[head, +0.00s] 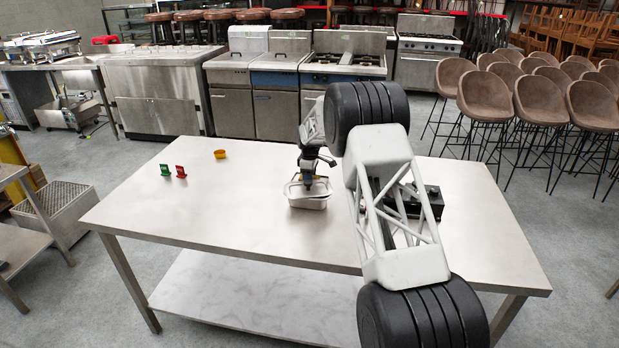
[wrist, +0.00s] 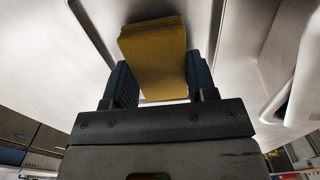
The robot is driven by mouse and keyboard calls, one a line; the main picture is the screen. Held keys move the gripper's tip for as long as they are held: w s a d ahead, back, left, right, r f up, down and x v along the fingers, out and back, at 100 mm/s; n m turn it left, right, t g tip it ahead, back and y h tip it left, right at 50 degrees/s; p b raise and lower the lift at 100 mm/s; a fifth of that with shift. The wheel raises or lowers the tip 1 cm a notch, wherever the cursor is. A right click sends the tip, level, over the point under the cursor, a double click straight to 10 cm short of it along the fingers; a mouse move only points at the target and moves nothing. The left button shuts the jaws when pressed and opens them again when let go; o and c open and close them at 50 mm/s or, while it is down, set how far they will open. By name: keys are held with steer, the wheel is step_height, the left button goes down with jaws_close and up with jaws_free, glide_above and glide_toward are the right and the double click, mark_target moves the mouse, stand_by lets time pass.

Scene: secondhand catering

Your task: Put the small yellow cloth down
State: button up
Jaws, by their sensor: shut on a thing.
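My gripper (head: 308,184) points down at a white rectangular tub (head: 309,203) near the middle of the steel table. In the wrist view a small yellow cloth (wrist: 155,55) is held between my two fingers, its folded layers showing at the top edge. Pale walls, apparently the tub's, surround the fingers there. In the head view the cloth is mostly hidden by my gripper and the tub. I cannot tell whether the cloth touches the tub floor.
On the steel table (head: 250,225), a green item (head: 164,170), a red item (head: 181,171) and a small yellow-orange bowl (head: 220,154) stand at left. A black box (head: 432,201) sits right, partly behind my arm. The table's front left is clear.

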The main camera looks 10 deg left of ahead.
steer(key=shift+f, duration=0.1)
steer(key=o, duration=0.9)
step_height(320, 180, up, 12)
steer(key=shift+r, duration=0.15)
stand_by(0.8)
